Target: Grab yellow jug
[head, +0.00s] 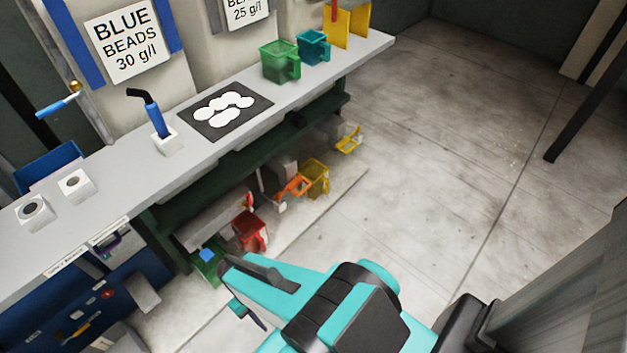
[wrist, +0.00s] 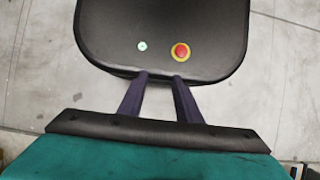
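A yellow jug (head: 316,178) is on the low shelf under the counter, near the middle of the head view, just right of an orange piece. A smaller yellow container (head: 349,138) is farther along to its right. My gripper (wrist: 160,76) shows in the wrist view with its two dark purple fingers apart and nothing between them. In the head view my teal arm is in the lower middle, in front of the shelf and apart from the yellow jug. The fingers are mostly hidden there. No jug shows in the wrist view.
The grey counter (head: 225,150) carries a green jug (head: 280,62), a teal jug (head: 313,47), a black mat (head: 210,118) with white discs and a blue-handled tool (head: 155,118). A red jug (head: 249,232) is on the low shelf.

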